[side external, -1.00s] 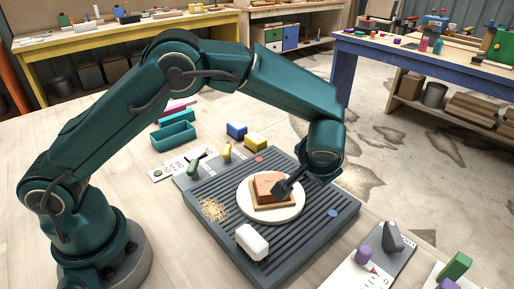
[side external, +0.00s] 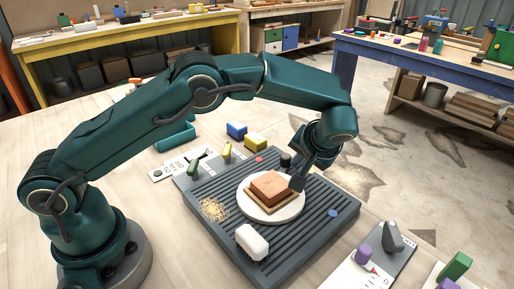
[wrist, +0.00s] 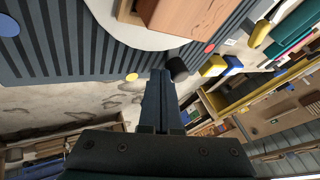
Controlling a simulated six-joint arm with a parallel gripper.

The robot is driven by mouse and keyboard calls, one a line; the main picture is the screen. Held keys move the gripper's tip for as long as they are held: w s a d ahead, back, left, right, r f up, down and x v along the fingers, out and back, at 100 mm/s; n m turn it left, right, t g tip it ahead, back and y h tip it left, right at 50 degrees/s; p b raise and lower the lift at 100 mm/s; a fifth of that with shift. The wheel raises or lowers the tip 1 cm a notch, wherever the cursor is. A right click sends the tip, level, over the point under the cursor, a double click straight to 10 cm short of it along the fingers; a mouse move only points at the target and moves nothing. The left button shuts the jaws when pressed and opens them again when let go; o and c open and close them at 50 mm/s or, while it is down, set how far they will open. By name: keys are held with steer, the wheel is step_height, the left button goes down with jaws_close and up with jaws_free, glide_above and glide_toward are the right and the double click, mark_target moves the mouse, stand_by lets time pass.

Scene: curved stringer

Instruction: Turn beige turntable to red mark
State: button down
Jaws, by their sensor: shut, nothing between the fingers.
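The beige turntable (side external: 275,217) is a pale round disc on a grey ribbed board. A reddish-brown block (side external: 272,185) on a thin wooden base sits on it. The disc (wrist: 140,35) and block (wrist: 190,18) also show in the wrist view. The red mark (side external: 259,159) is a small dot on the board behind the disc; it shows in the wrist view too (wrist: 209,48). My gripper (side external: 296,183) is shut and empty, pointing down beside the block near the disc's right edge. In the wrist view its fingertips (wrist: 160,74) lie just outside the disc's edge.
A black knob (side external: 285,160) stands behind the gripper. A blue dot (side external: 333,213) and a yellow dot (wrist: 131,77) mark the board. A white block (side external: 251,241) and a patch of crumbs (side external: 213,209) lie on the board (side external: 285,265).

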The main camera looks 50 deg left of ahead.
steer(key=shift+s+a+n+g+y, duration=0.15)
steer(key=shift+a+n+g, duration=0.25)
steer(key=shift+a+n, duration=0.25)
steer(key=shift+s+a+n+g+y, duration=0.1)
steer(key=shift+a+n+g+y, duration=0.05)
steer(key=shift+a+n+g, duration=0.4)
steer(key=shift+s+a+n+g, duration=0.35)
steer(key=shift+a+n+g, duration=0.15)
steer(key=shift+n, duration=0.35)
steer(key=shift+s+a+n+g, duration=0.35)
steer(key=shift+a+n, duration=0.2)
steer(key=shift+n, duration=0.3)
steer(key=shift+a, duration=0.1)
